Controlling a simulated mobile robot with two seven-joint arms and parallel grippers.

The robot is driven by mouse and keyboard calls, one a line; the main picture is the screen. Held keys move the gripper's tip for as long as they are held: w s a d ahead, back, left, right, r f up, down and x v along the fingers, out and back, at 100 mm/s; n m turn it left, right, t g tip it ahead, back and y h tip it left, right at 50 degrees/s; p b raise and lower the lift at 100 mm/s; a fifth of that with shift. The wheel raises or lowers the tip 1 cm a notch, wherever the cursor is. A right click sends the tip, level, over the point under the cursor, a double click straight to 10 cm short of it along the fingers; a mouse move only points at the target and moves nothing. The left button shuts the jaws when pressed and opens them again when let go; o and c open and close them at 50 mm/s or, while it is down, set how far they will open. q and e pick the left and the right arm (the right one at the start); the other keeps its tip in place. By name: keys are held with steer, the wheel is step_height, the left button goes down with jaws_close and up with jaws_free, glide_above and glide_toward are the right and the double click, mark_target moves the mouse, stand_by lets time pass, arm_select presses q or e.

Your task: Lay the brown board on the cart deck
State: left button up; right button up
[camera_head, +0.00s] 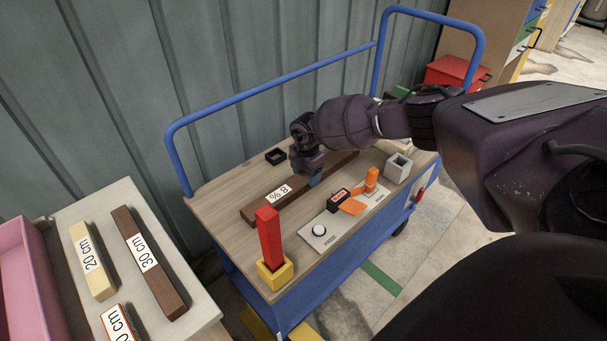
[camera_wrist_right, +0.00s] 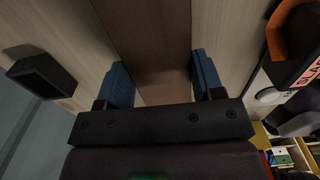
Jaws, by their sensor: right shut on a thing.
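The long brown board (camera_head: 262,210) with a white "8 %" label (camera_head: 279,193) lies along the cart deck (camera_head: 222,203); whether it rests fully on the wood or is slightly above it, I cannot tell. My right gripper (camera_head: 312,174) is over the board's middle, its blue fingers shut on it. In the right wrist view the board (camera_wrist_right: 150,40) runs between the two blue fingers of my right gripper (camera_wrist_right: 164,84). My arm hides part of the board's far end. My left gripper is not in view.
On the deck are a black tray (camera_head: 275,156), a red post (camera_head: 269,237) in a yellow block (camera_head: 275,273), a plate with a white button (camera_head: 319,229), an orange piece (camera_head: 371,179) and a grey box (camera_head: 397,168). A blue rail (camera_head: 270,88) borders the back. A side table (camera_head: 88,207) holds labelled boards.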

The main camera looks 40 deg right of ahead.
mark_target(306, 175)
steer(key=shift+w+r, duration=0.1)
steer(key=shift+r, duration=0.1)
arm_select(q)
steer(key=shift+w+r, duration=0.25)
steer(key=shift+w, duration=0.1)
arm_select(e)
steer(key=shift+f, duration=0.1)
steer(key=shift+f, duration=0.1)
steer(key=o, duration=1.3)
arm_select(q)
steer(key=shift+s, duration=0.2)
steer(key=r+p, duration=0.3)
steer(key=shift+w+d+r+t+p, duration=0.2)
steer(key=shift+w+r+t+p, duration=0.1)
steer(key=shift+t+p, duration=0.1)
arm_select(e)
step_height(306, 175, up, 12)
steer(key=shift+r, duration=0.1)
